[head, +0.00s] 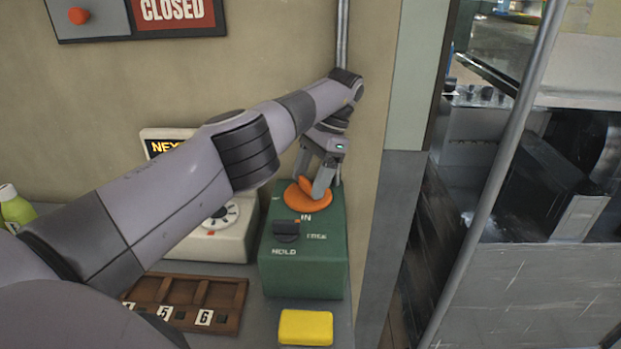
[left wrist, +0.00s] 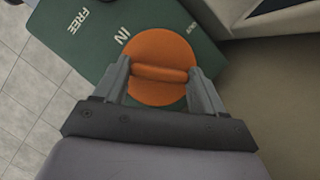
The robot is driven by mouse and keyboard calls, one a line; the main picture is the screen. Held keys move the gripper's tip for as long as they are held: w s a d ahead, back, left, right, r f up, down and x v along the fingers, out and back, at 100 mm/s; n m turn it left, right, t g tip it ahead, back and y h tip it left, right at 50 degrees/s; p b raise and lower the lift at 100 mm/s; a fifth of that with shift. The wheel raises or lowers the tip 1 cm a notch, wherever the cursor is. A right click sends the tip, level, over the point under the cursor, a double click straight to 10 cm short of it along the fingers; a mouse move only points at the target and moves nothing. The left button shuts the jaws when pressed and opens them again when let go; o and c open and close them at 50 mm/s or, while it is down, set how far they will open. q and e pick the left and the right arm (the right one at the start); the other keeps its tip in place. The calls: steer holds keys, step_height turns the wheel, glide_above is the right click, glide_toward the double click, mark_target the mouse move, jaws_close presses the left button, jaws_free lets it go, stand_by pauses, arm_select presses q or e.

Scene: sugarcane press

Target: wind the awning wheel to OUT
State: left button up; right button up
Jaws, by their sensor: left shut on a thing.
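The awning wheel is an orange disc (head: 307,197) on top of a green box (head: 303,268). It also shows in the left wrist view (left wrist: 160,52), with a raised orange bar (left wrist: 160,74) across it. The box is marked IN beside the wheel, and FREE and HOLD near a dark lever (head: 287,231). No OUT label is readable. My left gripper (head: 319,190) points down at the wheel; in the left wrist view its fingers (left wrist: 161,80) are shut on the bar, one at each end. My right gripper is not in view.
A yellow block (head: 305,327) lies in front of the box. A brown tray (head: 190,295) with number tags and a pale dial device (head: 235,240) stand to the left. A wall is close behind, and a metal pole (head: 490,190) stands right.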

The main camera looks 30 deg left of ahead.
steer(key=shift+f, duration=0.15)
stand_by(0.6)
arm_select(q)
steer(key=o, duration=1)
steer(key=shift+o, duration=0.2)
steer(key=shift+r, duration=0.15)
